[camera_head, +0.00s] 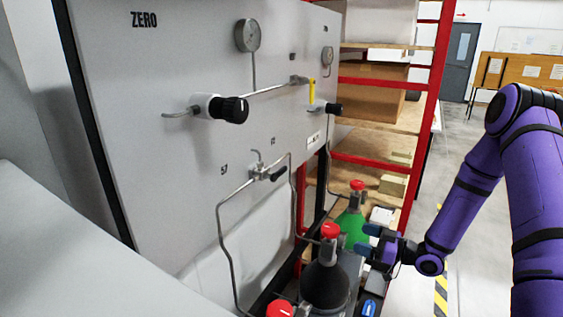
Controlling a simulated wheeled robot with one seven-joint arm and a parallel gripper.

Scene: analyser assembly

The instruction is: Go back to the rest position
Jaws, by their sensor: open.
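My gripper (372,244) is at the end of my purple arm, at the lower right of the middle in the head view. Its blue-tipped fingers point left, close to the green gas bottle (353,229) and to the right of the dark gas bottle (326,284). I see nothing held between the fingers. I cannot tell from this view whether a finger touches a bottle. Both bottles have red caps, and another red cap (280,308) shows at the bottom edge.
A grey panel (150,100) with gauges, a black knob (233,108), a yellow-handled valve (311,91) and metal pipes fills the left. Behind is a red-framed shelf (375,140) with boxes. Free floor (475,200) lies at the right, around my arm.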

